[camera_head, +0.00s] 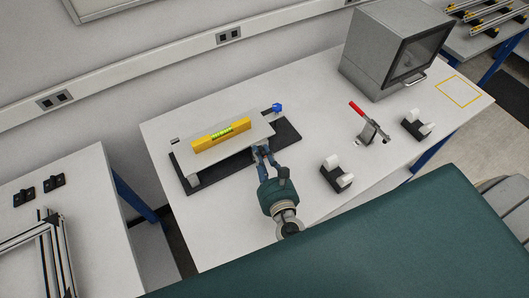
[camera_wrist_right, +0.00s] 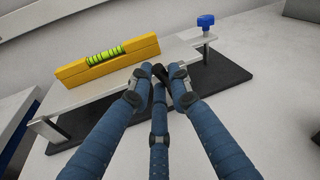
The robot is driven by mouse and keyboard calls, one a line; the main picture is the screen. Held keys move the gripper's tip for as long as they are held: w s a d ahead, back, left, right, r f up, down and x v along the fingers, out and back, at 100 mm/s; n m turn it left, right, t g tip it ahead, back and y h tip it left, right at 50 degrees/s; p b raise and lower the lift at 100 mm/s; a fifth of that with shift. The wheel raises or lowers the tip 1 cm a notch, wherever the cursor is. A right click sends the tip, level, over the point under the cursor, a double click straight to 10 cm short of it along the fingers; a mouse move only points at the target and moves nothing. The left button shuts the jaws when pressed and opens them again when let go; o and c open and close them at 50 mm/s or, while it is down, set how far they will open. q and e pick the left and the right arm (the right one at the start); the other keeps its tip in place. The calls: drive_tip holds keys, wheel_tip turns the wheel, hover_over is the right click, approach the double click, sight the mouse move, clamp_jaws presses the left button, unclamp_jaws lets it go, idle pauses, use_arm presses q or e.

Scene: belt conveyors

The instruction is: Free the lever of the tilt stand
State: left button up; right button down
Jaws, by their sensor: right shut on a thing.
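The tilt stand has a light grey plate (camera_head: 207,157) over a dark base (camera_head: 287,135), with a yellow spirit level (camera_head: 222,135) lying along the plate. A blue knob (camera_head: 277,107) stands at the plate's far right corner; it also shows in the right wrist view (camera_wrist_right: 205,20). My right gripper (camera_head: 261,152) is at the plate's front edge. In the right wrist view its fingers (camera_wrist_right: 160,75) are closed around a small dark piece, which looks like the lever (camera_wrist_right: 161,73). The fingers hide most of it. My left gripper is in neither view.
A red-handled toggle clamp (camera_head: 368,122) and two black holders with white rollers (camera_head: 337,173) (camera_head: 417,124) stand to the right on the table. A grey box with a dark window (camera_head: 398,50) stands at the back right. Bare table lies between stand and clamp.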

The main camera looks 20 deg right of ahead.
drive_tip(key=shift+a+n, duration=0.2)
drive_tip(key=shift+n, duration=0.4)
drive_tip(key=c, duration=1.6)
unclamp_jaws()
drive_tip(key=shift+f, duration=0.1)
drive_tip(key=shift+s, duration=0.1)
drive_tip(key=s, duration=0.4)
drive_tip(key=s+a+r, duration=0.1)
drive_tip(key=s, duration=0.6)
drive_tip(key=shift+s+a+r, duration=0.25)
drive_tip(key=shift+s+r, duration=0.05)
drive_tip(key=shift+f, duration=0.1)
